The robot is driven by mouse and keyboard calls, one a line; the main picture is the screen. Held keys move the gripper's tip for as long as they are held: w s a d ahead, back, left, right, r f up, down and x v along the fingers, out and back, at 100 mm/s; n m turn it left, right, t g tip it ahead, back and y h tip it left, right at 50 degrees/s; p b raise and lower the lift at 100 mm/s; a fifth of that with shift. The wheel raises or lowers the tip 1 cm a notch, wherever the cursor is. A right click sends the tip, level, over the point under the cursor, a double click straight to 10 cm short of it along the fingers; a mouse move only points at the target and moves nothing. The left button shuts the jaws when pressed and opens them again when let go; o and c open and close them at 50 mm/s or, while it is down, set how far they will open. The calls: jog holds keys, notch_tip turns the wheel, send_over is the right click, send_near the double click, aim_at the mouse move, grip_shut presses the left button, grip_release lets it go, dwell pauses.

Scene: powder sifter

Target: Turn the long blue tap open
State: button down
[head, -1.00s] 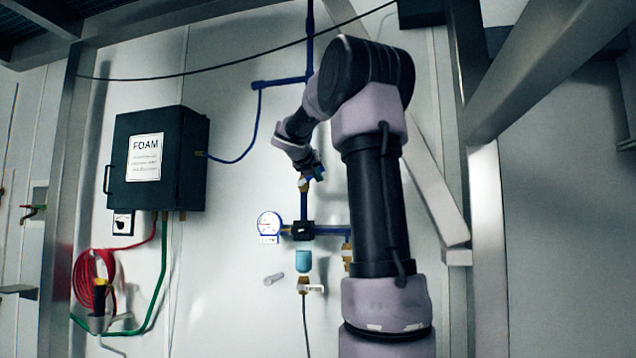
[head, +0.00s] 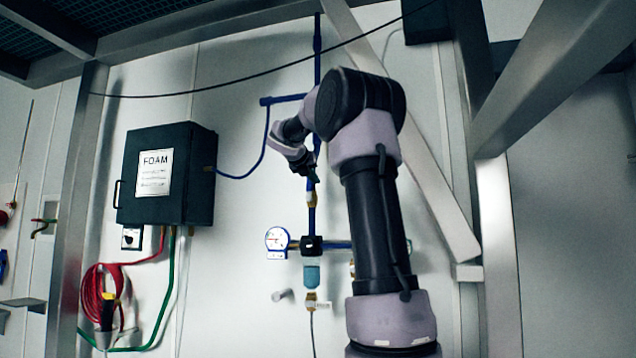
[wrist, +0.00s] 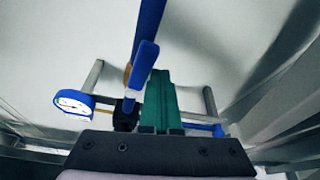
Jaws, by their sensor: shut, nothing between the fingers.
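The long blue tap lever (wrist: 143,68) shows in the wrist view in front of the blue vertical pipe (wrist: 150,22), lying roughly along it. My gripper (wrist: 160,75) has its green fingers together, with nothing between them. They are just right of the lever and look very close to it; I cannot tell if they touch. In the head view my gripper (head: 311,174) is in front of the pipe, above the brass fitting (head: 311,199). The tap there is small and partly hidden by my gripper.
A pressure gauge (head: 277,239) and a black regulator block (head: 312,243) with a light-blue bowl (head: 312,272) sit below the tap. A dark FOAM box (head: 168,174) hangs left, above a red hose coil (head: 98,294). A metal post (head: 497,250) stands right of my arm.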

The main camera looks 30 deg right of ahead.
jog(key=shift+w+a+r+n+h, duration=0.2)
jog(key=shift+w+a+n+h, duration=0.1)
jog(key=shift+w+a+n, duration=0.15)
dwell(0.5)
